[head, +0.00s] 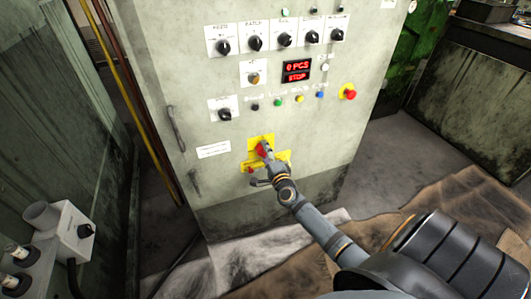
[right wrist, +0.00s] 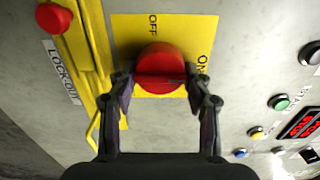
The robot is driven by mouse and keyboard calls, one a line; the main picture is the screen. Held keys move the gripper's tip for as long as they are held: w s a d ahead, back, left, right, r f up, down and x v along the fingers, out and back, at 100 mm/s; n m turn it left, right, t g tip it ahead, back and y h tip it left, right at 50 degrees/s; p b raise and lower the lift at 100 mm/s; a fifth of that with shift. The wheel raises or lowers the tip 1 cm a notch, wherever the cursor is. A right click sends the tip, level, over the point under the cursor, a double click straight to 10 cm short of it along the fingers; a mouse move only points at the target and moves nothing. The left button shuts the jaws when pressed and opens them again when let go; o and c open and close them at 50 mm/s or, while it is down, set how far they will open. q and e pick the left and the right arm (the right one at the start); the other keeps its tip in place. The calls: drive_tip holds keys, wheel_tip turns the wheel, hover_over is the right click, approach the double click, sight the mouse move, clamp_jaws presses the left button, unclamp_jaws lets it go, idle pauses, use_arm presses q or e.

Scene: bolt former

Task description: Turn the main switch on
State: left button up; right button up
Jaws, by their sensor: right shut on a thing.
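The main switch (right wrist: 160,70) is a round red knob on a yellow plate (right wrist: 195,32) marked OFF and ON, seen in the right wrist view. In the head view the red knob (head: 262,149) sits low on the front of the grey cabinet. My right gripper (right wrist: 160,85) has a finger on each side of the knob and is shut on it. The gripper also shows at the cabinet in the head view (head: 265,165), partly covering the yellow plate. The knob's exact setting is hard to tell. My left gripper is not in view.
A yellow lock-out bar (right wrist: 88,40) with a red knob (right wrist: 54,18) is beside the switch. Above are black selector knobs (head: 284,40), a red display (head: 296,70) reading 0 PCS and STOP, coloured buttons (head: 299,99) and a red emergency button (head: 348,92). Cabinet handles (head: 177,130) protrude at left.

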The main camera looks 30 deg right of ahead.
idle(0.3)
drive_tip(key=o, duration=1.1)
drive_tip(key=shift+o, duration=0.2)
drive_tip(key=v, duration=1.2)
